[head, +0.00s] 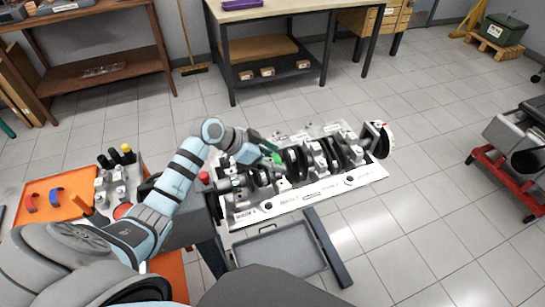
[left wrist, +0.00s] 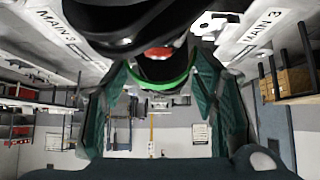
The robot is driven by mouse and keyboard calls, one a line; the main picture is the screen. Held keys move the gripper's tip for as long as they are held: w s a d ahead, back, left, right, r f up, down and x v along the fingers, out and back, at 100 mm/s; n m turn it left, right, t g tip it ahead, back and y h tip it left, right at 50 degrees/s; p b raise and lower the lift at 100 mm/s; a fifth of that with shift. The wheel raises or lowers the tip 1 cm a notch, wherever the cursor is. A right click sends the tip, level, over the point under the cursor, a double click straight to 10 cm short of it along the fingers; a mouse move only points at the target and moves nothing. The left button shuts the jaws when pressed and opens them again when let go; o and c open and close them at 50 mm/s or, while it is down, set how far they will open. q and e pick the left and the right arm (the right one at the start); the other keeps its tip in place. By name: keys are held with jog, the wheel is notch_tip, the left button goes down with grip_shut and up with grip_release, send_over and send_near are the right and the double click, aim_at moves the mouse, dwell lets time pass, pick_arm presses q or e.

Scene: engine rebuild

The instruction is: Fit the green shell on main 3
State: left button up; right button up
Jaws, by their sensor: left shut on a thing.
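The green shell (head: 278,158) shows as a small green patch at the crankshaft (head: 298,160) in the head view. In the left wrist view it is a thin green arc (left wrist: 168,88) between the two dark green fingers of my left gripper (left wrist: 162,80). The gripper is shut on it. My right gripper is not in view.
An orange mat (head: 66,208) at left holds a red shell (head: 30,203) and a blue shell (head: 56,196). A grey tray (head: 280,252) lies below the engine. A workbench (head: 262,12) stands behind, and a red-based stand (head: 505,185) is at right.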

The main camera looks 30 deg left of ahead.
pick_arm(q)
jog(key=shift+f+b, duration=0.9)
jog(key=shift+f, duration=0.5)
dwell(0.4)
jog(key=o, duration=1.5)
jog(key=shift+r, duration=0.25)
jog(key=shift+r+p, duration=1.2)
jog(key=shift+p, duration=0.35)
jog(key=shift+r, duration=0.1)
jog(key=shift+o, duration=0.5)
jog(key=o, duration=0.4)
jog(key=shift+o, duration=0.2)
